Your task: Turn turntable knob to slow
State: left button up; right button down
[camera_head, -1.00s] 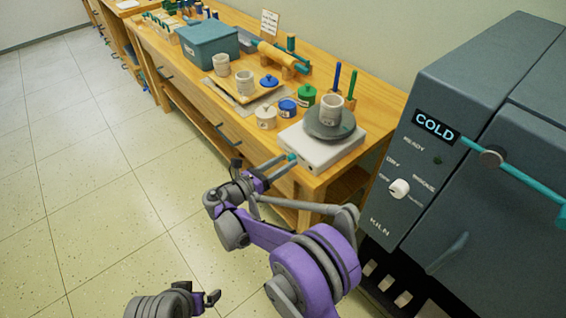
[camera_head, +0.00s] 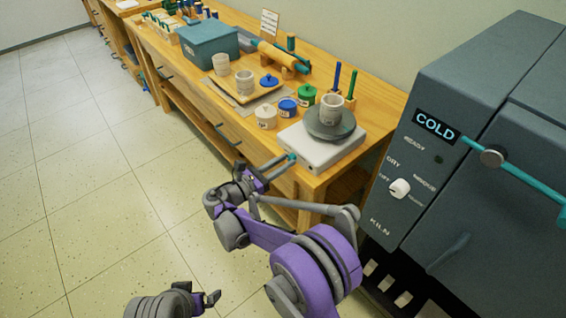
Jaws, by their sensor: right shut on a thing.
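The turntable is a pale box (camera_head: 307,150) with a dark grey round plate (camera_head: 329,124) on top, at the near right corner of the wooden bench. A light-coloured cup (camera_head: 330,106) stands on the plate. The small teal knob (camera_head: 291,156) is on the front face of the box. My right gripper (camera_head: 285,158) is at the knob, its fingers closed together on it; the fingers partly hide it. I cannot read any speed marks by the knob. My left gripper (camera_head: 212,298) is low at the bottom of the view, over the floor, away from the bench; its jaw gap is unclear.
Lidded jars in white (camera_head: 265,117), blue (camera_head: 287,110) and green (camera_head: 306,95) stand just left of the turntable. A grey kiln (camera_head: 470,120) with a white dial stands close on the right. The tiled floor (camera_head: 90,190) at left is clear.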

jog(key=shift+m, duration=2.1)
jog(key=c, duration=0.7)
grip_release()
jog(key=shift+o, duration=0.2)
jog(key=v, duration=1)
jog(key=shift+s+a, duration=0.25)
jog(key=shift+a, duration=0.05)
